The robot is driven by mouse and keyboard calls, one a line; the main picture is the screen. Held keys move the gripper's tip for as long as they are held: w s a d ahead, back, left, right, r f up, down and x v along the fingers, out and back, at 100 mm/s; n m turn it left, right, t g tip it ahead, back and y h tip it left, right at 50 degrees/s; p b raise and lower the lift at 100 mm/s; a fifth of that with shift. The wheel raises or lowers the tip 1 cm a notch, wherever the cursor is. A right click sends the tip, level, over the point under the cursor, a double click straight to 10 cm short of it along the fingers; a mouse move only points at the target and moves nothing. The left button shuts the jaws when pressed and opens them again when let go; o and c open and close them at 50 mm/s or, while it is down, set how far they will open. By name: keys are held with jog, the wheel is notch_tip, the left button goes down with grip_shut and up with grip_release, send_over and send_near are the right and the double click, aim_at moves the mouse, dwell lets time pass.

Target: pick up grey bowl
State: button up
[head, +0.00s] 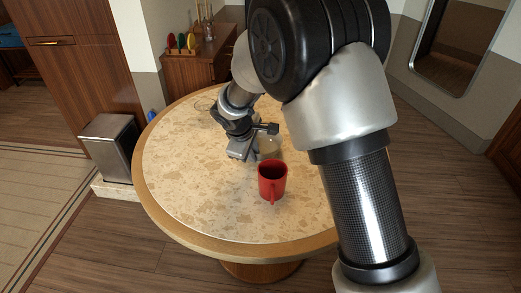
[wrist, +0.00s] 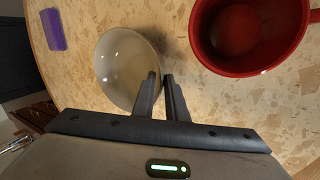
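The grey bowl (wrist: 122,62) is round and pale inside, and stands upright. In the head view the bowl (head: 268,148) is partly hidden behind the red mug and my gripper (head: 252,152). In the wrist view my gripper's two fingers (wrist: 161,76) are close together at the bowl's right-hand rim. One finger is on the inner side and the other is outside, with the wall between them. The fingers look shut on the rim, though the contact itself is hard to see. I cannot tell whether the bowl touches the table.
A red mug (head: 272,180) stands close beside the bowl and also fills the upper right of the wrist view (wrist: 250,60). A purple block (wrist: 53,30) lies near the table edge. The round table (head: 190,195) is clear at its front left.

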jog(key=x, duration=0.2)
jog(key=shift+w+f, duration=0.15)
jog(key=shift+f, duration=0.15)
grip_shut()
jog(key=shift+r, duration=0.1)
